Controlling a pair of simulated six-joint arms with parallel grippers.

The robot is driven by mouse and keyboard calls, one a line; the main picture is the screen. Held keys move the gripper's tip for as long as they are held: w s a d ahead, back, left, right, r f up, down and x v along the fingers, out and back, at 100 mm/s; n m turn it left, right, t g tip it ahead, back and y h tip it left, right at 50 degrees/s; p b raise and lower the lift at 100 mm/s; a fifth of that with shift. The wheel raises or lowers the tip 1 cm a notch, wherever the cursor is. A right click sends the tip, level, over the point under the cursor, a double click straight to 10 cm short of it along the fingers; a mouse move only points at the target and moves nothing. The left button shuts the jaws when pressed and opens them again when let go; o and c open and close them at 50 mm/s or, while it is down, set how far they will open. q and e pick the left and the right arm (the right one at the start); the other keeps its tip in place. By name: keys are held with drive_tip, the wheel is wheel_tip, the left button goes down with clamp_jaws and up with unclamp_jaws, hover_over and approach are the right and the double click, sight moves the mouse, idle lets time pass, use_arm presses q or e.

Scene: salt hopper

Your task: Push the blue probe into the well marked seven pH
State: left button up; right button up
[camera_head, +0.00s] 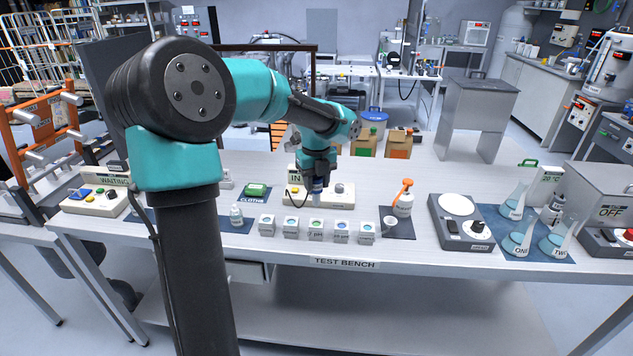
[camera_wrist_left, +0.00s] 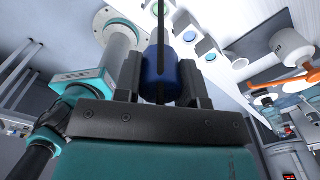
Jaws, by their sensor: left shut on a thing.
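My left gripper (camera_head: 317,176) points down over the test bench and is shut on the blue probe (camera_head: 317,187). In the left wrist view the probe's blue body (camera_wrist_left: 161,76) sits between the two dark fingers (camera_wrist_left: 160,62). The probe's lower end appears above and slightly behind the middle white block (camera_head: 316,229), which has a green well and reads pH; its digit is too small to be sure of. The probe looks upright and apart from the block. My right gripper is not in view.
White well blocks stand on both sides, with the nearest at left (camera_head: 291,227) and right (camera_head: 341,232). A small bottle (camera_head: 236,216) is further left. A white box with knobs (camera_head: 342,190) is behind.

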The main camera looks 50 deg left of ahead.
sight(316, 205)
use_arm(q)
drive_tip(key=shift+f, duration=2.85)
drive_tip(key=shift+f, duration=3.05)
idle(0.4)
drive_tip(key=o, duration=1.2)
drive_tip(key=shift+o, duration=0.4)
drive_tip(key=o, duration=0.4)
drive_tip(key=shift+r, duration=0.15)
